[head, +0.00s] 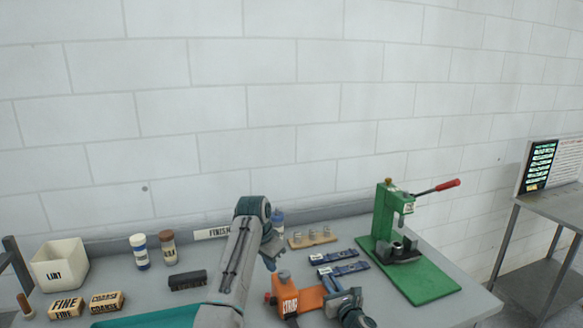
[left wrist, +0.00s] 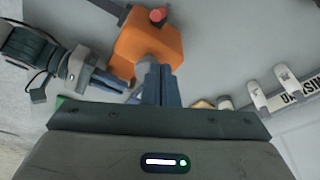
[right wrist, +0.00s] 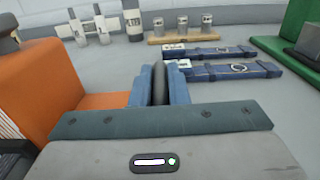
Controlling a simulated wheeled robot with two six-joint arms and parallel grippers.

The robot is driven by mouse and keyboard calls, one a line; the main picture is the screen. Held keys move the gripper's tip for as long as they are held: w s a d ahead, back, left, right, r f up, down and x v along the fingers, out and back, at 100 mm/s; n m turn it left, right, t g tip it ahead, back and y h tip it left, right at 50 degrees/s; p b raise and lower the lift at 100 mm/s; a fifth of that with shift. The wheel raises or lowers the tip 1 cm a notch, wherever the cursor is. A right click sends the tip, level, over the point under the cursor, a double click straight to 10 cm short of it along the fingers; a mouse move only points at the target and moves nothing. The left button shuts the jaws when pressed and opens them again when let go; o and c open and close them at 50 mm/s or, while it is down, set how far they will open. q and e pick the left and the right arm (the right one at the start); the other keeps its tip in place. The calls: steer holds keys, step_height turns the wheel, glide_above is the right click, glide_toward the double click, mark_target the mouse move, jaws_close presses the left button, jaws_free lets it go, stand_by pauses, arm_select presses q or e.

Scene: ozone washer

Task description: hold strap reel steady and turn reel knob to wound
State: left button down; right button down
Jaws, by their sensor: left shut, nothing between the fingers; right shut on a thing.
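The orange strap reel (head: 311,299) stands on the bench with a lettered label on its front and a grey round knob (head: 284,276) on top. Its orange body (left wrist: 158,45) fills the upper middle of the left wrist view, with a red end piece (left wrist: 158,15). My left gripper (head: 270,264) is shut and empty just above the knob; its fingertips (left wrist: 160,70) partly hide the knob, and contact cannot be told. My right gripper (right wrist: 158,70) is shut on a dark upright part (right wrist: 160,85) beside the reel's orange body (right wrist: 60,85).
Blue straps (head: 338,262) lie behind the reel, near a wooden block with small weights (head: 311,238). A green press (head: 386,220) stands right. Bottles (head: 140,251), a white lint bin (head: 60,263) and labelled blocks (head: 66,308) are left.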

mark_target(284, 277)
arm_select(q)
steer(key=v, duration=0.2)
steer(key=shift+w+d+r, duration=0.15)
steer(key=shift+r, duration=0.2)
steer(key=shift+d, duration=0.1)
steer(key=shift+s+d+f, duration=0.3)
steer(key=shift+d+f, duration=0.05)
steer(key=shift+f, duration=0.65)
steer(key=shift+s+d+f, duration=0.3)
steer(key=shift+d+f, duration=0.1)
steer(key=shift+f, duration=0.65)
steer(key=shift+s+d+f, duration=0.3)
steer(key=shift+d+f, duration=0.05)
steer(key=shift+f, duration=0.65)
steer(key=shift+w, duration=0.25)
